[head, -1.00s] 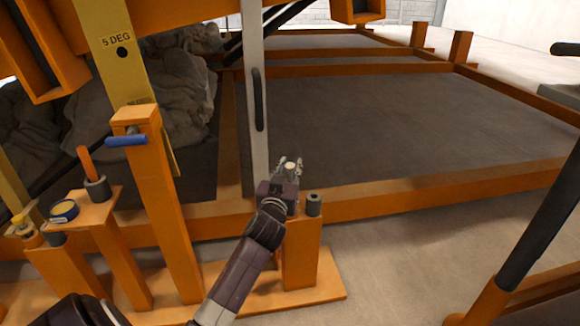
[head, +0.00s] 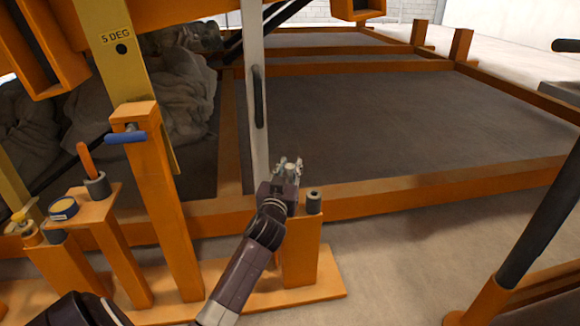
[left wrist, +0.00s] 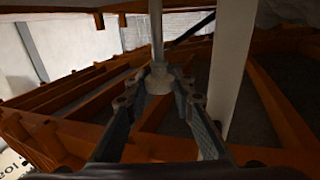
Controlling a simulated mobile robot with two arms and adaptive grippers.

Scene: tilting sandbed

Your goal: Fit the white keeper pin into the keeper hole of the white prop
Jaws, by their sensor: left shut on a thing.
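The white prop (head: 252,100) stands upright at the bed's near edge in the head view, with a dark slotted grip on its face. It also shows right of the gripper in the left wrist view (left wrist: 233,70). My left gripper (head: 289,166) is just right of the prop's lower part. Its fingers are shut on the white keeper pin (left wrist: 158,80), which stands upright between them in the left wrist view. In the head view only the pin's pale end (head: 291,167) shows. The pin looks apart from the prop. I cannot make out the keeper hole. My right gripper is out of view.
An orange post with a dark socket (head: 314,202) stands close beside my left gripper. Left of it are an orange post with a blue handle (head: 126,137) and a stand with a tape roll (head: 63,209). The grey bed panel (head: 400,120) beyond is clear.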

